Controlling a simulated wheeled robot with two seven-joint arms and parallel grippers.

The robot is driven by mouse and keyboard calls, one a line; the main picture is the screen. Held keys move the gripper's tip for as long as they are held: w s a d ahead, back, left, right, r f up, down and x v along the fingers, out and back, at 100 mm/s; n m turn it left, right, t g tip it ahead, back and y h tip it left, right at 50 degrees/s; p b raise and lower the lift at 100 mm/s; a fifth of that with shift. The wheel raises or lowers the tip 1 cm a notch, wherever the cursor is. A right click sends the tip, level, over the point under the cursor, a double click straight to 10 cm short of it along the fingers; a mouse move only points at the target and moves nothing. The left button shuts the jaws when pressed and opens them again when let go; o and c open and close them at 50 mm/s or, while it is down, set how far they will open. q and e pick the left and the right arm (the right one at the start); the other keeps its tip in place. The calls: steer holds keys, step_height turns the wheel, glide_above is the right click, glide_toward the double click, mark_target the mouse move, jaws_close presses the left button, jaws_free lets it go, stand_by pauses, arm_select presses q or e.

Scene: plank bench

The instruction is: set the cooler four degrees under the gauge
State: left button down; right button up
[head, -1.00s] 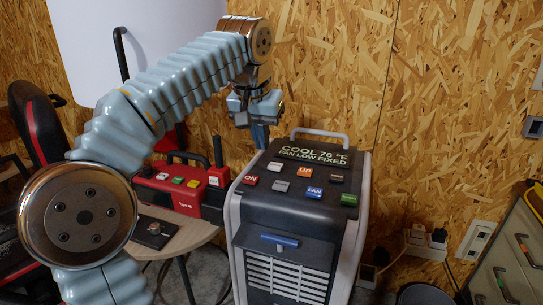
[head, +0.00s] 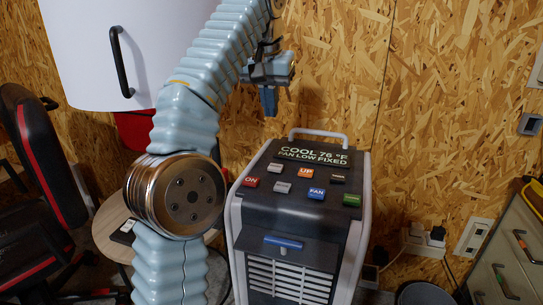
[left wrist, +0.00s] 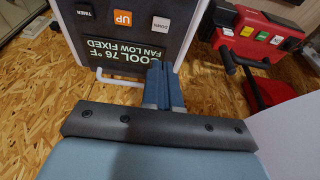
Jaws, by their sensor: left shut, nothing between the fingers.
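The cooler (head: 292,225) is a dark box with a pale frame and a handle at its back. Its display (head: 313,154) reads "COOL 76 °F, FAN LOW FIXED". Below it are an orange UP key (head: 305,174), a red ON key (head: 250,182), a blue FAN key (head: 316,193) and others. The left wrist view shows the DOWN key (left wrist: 161,24) beside UP, upside down. My left gripper (head: 270,112) is shut and empty, pointing down above and behind the cooler's back edge, clear of the keys. I cannot make out a gauge. My right gripper is out of view.
A red machine with coloured keys (left wrist: 262,35) shows in the left wrist view. A small round table (head: 108,232) stands left of the cooler, partly behind my arm. A black and red chair (head: 38,165) is at far left, a drawer cabinet (head: 510,260) at right.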

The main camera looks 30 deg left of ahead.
mark_target(276, 166)
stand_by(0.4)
arm_select(q)
steer(key=x, duration=0.8)
steer(key=s+x, duration=0.1)
steer(key=x, duration=0.4)
steer(key=shift+d+f, duration=0.1)
steer(key=shift+d, duration=0.05)
steer(key=shift+w+f, duration=0.1)
steer(key=shift+f, duration=0.35)
